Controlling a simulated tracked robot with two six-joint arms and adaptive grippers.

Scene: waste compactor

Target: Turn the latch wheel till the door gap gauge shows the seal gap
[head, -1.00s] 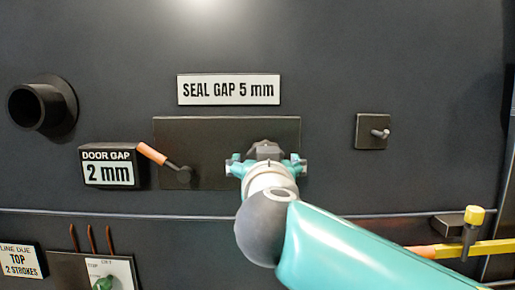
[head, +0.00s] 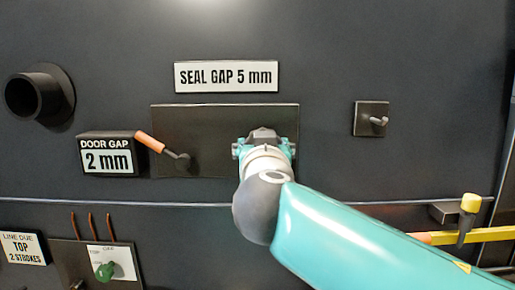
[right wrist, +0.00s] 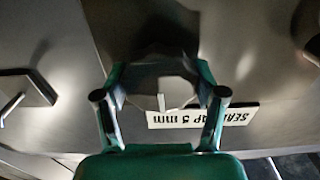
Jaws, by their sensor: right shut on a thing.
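The latch wheel (head: 263,134) is a dark, faceted knob on a dark rectangular plate (head: 215,125), mostly hidden behind my right gripper (head: 264,150) in the head view. The right wrist view shows the wheel (right wrist: 160,85) with a pale mark on its face. My right gripper's two fingers (right wrist: 160,98) are shut on it from both sides. The door gap gauge (head: 108,161) reads 2 mm. The seal gap sign (head: 226,77) reads 5 mm. My left gripper is not in view.
A lever with an orange grip (head: 149,142) sits left of the wheel on the same plate. A round pipe stub (head: 40,94) sticks out at far left, and a small peg plate (head: 371,119) is at right. A green knob (head: 105,271) and a yellow-capped post (head: 470,205) are lower down.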

